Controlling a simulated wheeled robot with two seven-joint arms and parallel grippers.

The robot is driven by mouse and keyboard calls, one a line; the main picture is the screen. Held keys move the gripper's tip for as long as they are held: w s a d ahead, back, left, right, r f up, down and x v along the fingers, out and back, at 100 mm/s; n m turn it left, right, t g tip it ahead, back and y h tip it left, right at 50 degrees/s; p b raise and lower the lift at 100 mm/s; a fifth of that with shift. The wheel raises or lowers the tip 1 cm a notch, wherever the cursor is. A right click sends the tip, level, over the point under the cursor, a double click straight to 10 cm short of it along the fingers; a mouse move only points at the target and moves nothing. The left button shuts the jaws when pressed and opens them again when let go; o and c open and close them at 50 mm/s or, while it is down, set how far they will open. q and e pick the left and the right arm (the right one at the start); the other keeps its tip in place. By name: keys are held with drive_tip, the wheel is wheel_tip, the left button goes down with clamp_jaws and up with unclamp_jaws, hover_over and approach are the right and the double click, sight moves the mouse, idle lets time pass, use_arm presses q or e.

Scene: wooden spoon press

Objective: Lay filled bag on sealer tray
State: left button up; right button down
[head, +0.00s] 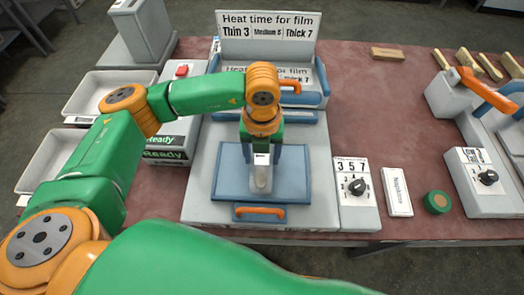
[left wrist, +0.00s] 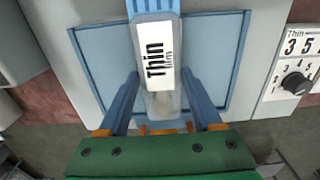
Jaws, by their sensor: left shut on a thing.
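The filled bag (head: 261,180) is a small clear pouch with a white label, hanging below my left gripper (head: 261,160) over the middle of the blue sealer tray (head: 228,178). In the left wrist view the bag (left wrist: 161,100) has a label reading "Thin film" and a pale filling at its near end. My left gripper (left wrist: 162,90) is shut on the bag, with one blue finger on each side. The tray (left wrist: 105,60) lies behind the bag in that view. I cannot tell whether the bag touches it. My right gripper is not in view.
A dial box (head: 356,193) marked 3 5 7 stands right of the tray. A "Heat time for film" sign (head: 267,28) stands behind. A "Ready" box (head: 168,150) and white trays (head: 95,97) are at left. A white-and-orange device (head: 485,110) stands at right; reddish table (head: 375,110) shows between.

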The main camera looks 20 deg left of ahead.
sight(262, 158)
use_arm(q)
drive_tip(key=shift+f, duration=0.25)
drive_tip(key=o, duration=1.3)
drive_tip(key=shift+r, duration=0.15)
drive_tip(key=shift+o, duration=0.2)
drive_tip(key=shift+r, duration=0.15)
drive_tip(key=shift+w+r, duration=0.1)
drive_tip(key=shift+r, duration=0.15)
wheel_tip(262, 158, up, 12)
drive_tip(key=b, duration=0.1)
drive_tip(key=shift+f+b, duration=0.25)
drive_tip(key=shift+b, duration=0.1)
